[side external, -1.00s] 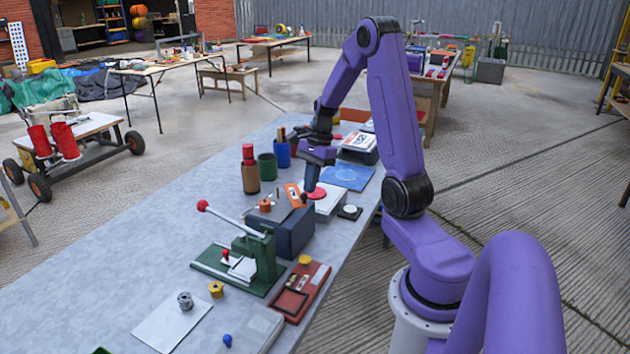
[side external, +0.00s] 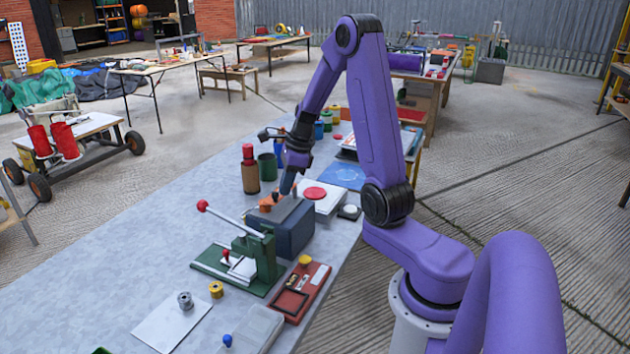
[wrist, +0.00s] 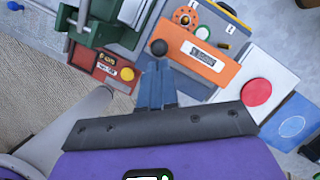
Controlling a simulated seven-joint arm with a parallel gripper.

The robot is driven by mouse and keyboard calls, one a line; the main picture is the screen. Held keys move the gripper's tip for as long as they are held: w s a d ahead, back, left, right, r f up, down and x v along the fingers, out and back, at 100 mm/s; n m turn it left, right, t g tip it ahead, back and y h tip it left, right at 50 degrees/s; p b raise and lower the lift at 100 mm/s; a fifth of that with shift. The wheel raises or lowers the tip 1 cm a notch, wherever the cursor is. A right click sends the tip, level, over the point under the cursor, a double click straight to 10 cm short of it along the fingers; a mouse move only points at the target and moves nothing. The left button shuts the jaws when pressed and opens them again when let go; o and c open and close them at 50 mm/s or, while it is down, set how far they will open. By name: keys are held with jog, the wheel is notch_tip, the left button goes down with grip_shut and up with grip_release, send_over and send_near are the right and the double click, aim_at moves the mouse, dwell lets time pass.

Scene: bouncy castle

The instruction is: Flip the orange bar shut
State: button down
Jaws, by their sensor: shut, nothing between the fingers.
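The orange bar (wrist: 217,63) has a white label and a black knob at one end. It is on the blue-grey box (side external: 295,232), beside the round orange dial (wrist: 186,17). In the side view the bar (side external: 272,199) is small and partly hidden by my gripper (side external: 286,190). In the wrist view the closed fingers (wrist: 158,72) point at the knob end of the bar, very close to it. I cannot tell whether they touch it. My gripper is shut and empty. The bar's exact tilt is unclear.
A green press (side external: 252,262) with a red-knobbed lever stands in front of the box. A red tray (side external: 300,292) lies beside it. A white block with a red disc (side external: 316,194) and a blue sheet (side external: 344,176) lie behind.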

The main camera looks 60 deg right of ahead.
jog(key=shift+w+a, duration=0.1)
jog(key=shift+w, duration=0.15)
dwell(0.4)
jog(key=s+d+r, duration=0.4)
jog(key=s+r, duration=0.2)
jog(key=r, duration=0.4)
jog(key=shift+r, duration=0.2)
dwell(0.3)
